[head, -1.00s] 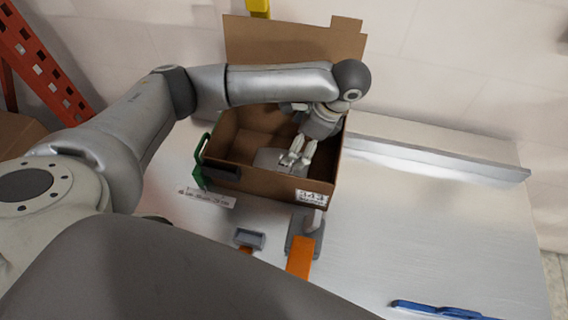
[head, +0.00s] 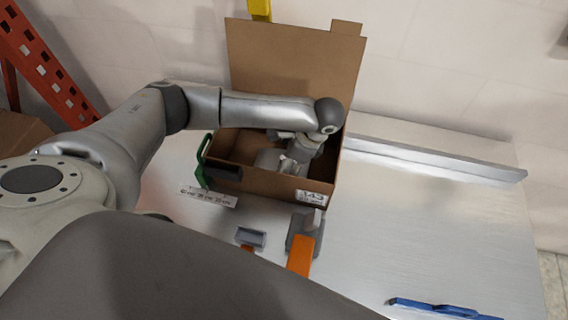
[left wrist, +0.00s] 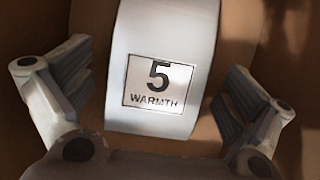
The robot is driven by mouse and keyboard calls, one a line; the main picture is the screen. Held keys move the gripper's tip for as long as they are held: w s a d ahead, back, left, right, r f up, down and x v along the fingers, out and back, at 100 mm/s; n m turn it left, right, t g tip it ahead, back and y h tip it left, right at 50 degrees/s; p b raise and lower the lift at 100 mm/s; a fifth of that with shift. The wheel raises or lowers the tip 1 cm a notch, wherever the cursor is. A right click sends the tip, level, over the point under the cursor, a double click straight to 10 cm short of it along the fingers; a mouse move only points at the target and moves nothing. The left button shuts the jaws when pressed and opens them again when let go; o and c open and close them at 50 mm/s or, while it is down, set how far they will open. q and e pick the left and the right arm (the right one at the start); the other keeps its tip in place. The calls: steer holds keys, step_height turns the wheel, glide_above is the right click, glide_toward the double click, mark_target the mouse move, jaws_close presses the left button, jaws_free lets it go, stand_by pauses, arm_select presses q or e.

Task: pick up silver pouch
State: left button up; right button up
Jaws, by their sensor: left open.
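The silver pouch (left wrist: 160,35) lies inside an open cardboard box (head: 262,184). In the left wrist view its label reads "5 WARMTH". In the head view a grey part of the pouch (head: 267,159) shows near the box's floor, partly hidden by my gripper. My left gripper (head: 285,163) is down inside the box, over the pouch. In the left wrist view its open fingers (left wrist: 158,105) stand on either side of the pouch, with gaps between them and it. My right gripper is in neither view.
A green-handled tool (head: 203,160) leans at the box's left side. A grey and orange tool (head: 301,250), a small grey-headed tool (head: 250,238) and a ruler-like strip (head: 208,196) lie in front. Blue tools (head: 440,309) lie at front right. The table's right side is clear.

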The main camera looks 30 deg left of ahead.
arm_select(q)
steer(key=shift+f+p, duration=0.2)
steer(key=shift+p, duration=0.15)
stand_by(0.5)
steer(key=shift+c, duration=0.4)
steer(key=c, duration=0.9)
